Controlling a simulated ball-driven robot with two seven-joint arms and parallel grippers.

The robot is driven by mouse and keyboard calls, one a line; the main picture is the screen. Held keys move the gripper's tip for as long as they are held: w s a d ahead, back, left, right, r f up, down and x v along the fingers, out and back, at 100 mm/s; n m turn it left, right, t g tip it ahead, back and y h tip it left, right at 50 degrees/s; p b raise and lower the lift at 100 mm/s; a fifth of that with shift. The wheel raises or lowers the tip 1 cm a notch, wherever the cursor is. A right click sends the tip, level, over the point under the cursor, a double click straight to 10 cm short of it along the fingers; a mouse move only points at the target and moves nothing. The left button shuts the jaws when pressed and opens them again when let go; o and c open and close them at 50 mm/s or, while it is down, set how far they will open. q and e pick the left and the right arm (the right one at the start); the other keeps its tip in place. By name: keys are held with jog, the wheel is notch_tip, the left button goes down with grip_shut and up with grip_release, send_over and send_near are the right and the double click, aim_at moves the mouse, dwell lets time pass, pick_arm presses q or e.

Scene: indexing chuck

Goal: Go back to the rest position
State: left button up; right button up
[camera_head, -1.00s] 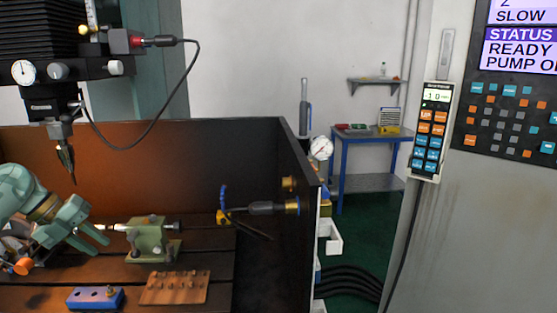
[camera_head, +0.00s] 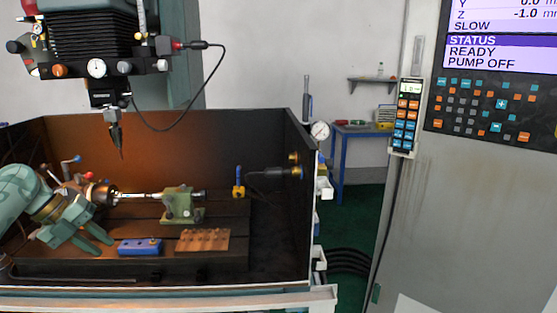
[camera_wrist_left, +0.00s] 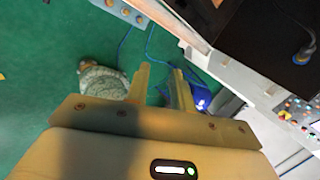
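My left gripper (camera_head: 100,240) comes in from the left in the head view, pale green, with its fingers apart and nothing between them. It overlaps the front of the machine bed below the brass-coloured chuck (camera_head: 103,195). In the left wrist view its two fingers (camera_wrist_left: 160,85) are spread and empty, with green floor beyond them. A bright rod (camera_head: 138,195) runs from the chuck to the green tailstock (camera_head: 178,207). The chuck is partly hidden by my left arm. My right gripper is not in view.
A blue block (camera_head: 140,246) and a brown block with holes (camera_head: 203,240) lie on the bed. A spindle tool (camera_head: 116,135) hangs above. The enclosure wall (camera_head: 299,200), a hand-held control (camera_head: 406,118) and the control panel (camera_head: 490,110) stand right. Green floor (camera_head: 352,222) shows between.

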pick_arm(q)
notch_tip(320, 180, down, 24)
jog(key=s+d+n+g+y, duration=0.1)
jog(key=s+d+n+y, duration=0.15)
jog(key=n, duration=0.75)
jog(key=s+d+f+n+g+y, duration=0.1)
jog(key=s+f+n, duration=0.3)
jog(key=f, duration=0.5)
jog(key=s+d+f+n+y, duration=0.1)
jog(key=s+d+f+n, duration=0.1)
jog(key=s+f, duration=0.6)
jog(key=s+d+f+n+y, duration=0.1)
jog(key=s+d+f+n, duration=0.15)
jog(key=s+f, duration=0.55)
jog(key=s+d+f+n+y, duration=0.1)
jog(key=s+d+f+n, duration=0.15)
jog(key=s+f, duration=0.55)
jog(key=s+d+f+n, duration=0.1)
jog(key=s+d, duration=0.2)
jog(key=s, duration=0.6)
jog(key=s+d+f+n, duration=0.1)
jog(key=s+d+n, duration=0.1)
jog(key=s, duration=0.7)
jog(key=s+d+f+n+g, duration=0.1)
jog(key=s+d+n, duration=0.1)
jog(key=s+d, duration=0.3)
jog(key=s, duration=0.4)
jog(key=shift+h, duration=0.35)
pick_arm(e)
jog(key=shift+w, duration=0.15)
